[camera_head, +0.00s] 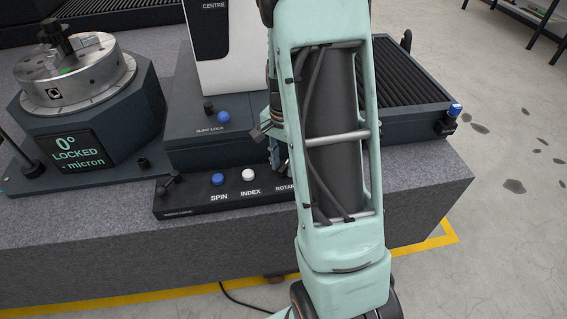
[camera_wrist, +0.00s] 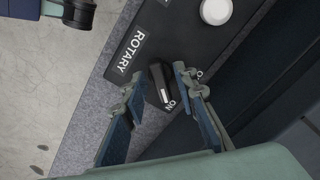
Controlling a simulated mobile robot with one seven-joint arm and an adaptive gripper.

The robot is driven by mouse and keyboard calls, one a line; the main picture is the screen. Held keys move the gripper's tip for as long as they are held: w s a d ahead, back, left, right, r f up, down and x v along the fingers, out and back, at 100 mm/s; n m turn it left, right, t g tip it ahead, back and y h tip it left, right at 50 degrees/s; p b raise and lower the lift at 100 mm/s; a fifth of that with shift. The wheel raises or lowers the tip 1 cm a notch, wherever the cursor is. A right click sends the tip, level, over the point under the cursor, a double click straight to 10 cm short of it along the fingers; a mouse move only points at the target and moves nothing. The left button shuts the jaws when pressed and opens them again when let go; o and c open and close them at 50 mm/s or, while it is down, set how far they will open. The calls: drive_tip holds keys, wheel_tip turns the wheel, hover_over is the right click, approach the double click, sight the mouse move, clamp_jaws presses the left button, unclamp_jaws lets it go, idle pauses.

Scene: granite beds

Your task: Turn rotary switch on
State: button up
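The rotary switch (camera_wrist: 160,83) is a black knob with a white line on the dark control panel. It lies by the words ROTARY and ON in the wrist view, and its white-marked end lies near ON. Another label beside it is partly hidden by a finger. My gripper (camera_wrist: 159,75) is open, with one finger on each side of the knob. I cannot tell whether either fingertip touches it. In the head view my arm hides the switch, and my gripper (camera_head: 276,140) shows only in part beside the arm.
The control panel (camera_head: 200,203) also carries a blue SPIN button (camera_head: 217,179), a white INDEX button (camera_head: 248,175) and a black knob at its left end. A rotary table (camera_head: 88,150) reading LOCKED stands left. A grey machine block rises behind the panel. Granite (camera_head: 120,240) is bare in front.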

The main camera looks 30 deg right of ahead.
sight(283, 166)
wheel_tip(283, 166, up, 12)
idle(0.7)
idle(0.4)
